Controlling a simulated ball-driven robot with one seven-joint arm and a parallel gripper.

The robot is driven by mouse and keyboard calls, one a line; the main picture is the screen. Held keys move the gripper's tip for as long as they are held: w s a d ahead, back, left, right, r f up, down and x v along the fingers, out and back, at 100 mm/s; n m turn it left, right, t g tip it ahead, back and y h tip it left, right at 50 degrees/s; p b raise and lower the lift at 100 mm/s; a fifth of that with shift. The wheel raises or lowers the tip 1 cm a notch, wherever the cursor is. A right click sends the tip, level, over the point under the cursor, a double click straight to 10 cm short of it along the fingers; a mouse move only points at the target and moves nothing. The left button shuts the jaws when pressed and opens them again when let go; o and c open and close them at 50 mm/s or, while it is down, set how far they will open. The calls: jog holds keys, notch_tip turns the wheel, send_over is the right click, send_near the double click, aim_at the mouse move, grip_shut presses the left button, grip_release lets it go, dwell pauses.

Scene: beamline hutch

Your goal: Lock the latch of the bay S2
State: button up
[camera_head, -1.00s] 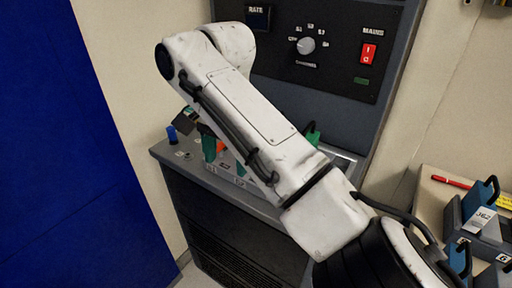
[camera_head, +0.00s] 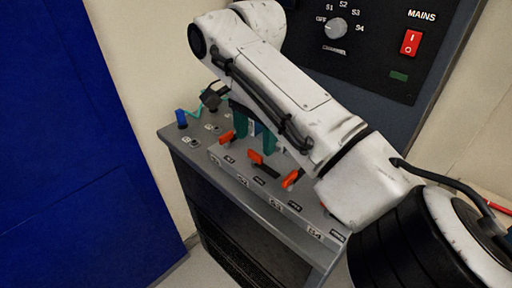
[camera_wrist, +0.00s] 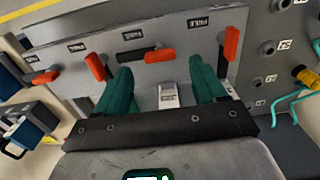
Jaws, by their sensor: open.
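The latch of bay S2 (camera_head: 257,158) is an orange lever on the sloping grey panel, above the label S2 (camera_head: 243,181). In the wrist view the S2 latch (camera_wrist: 160,54) seems to be the middle lever, lying nearly sideways with a dark bar beside it. My gripper (camera_wrist: 161,70) is open, its two green fingers pointing at the panel on either side of that lever's line. No contact is visible. In the head view my gripper (camera_head: 255,130) is just behind the S2 lever, partly hidden by my arm.
Neighbouring orange levers stand at S1 (camera_head: 227,137) and S3 (camera_head: 292,178). Sockets with a blue plug (camera_head: 182,119) and a teal cable (camera_wrist: 288,103) lie beyond S1. A black control panel (camera_head: 375,45) rises behind. A blue wall panel (camera_head: 70,140) is at the left.

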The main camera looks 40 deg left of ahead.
aim_at(255, 153)
jog(key=shift+f, duration=1.95)
jog(key=shift+c, duration=0.2)
jog(key=c, duration=1)
jog(key=shift+r, duration=0.1)
